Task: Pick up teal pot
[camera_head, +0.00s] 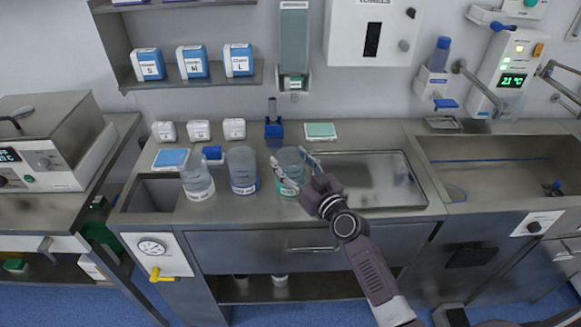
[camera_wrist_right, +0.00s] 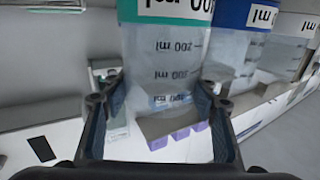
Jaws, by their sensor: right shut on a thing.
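The teal pot (camera_head: 290,160) is a clear beaker-like container with a teal band near its base. It is the rightmost of three similar pots on the steel counter. My right gripper (camera_head: 294,172) reaches in from the front right with its fingers on either side of the pot. In the right wrist view the pot (camera_wrist_right: 165,70) appears upside down, with its teal band and ml markings, between the two fingers (camera_wrist_right: 155,105), which are shut on it. I cannot tell whether its base touches the counter. My left gripper is not in view.
A blue-banded pot (camera_head: 242,168) stands close to the left, and another clear pot (camera_head: 197,178) beyond it. A shallow steel tray area (camera_head: 370,180) lies to the right, then a sink (camera_head: 500,165). Small white boxes (camera_head: 198,130) and a blue holder (camera_head: 273,130) stand behind.

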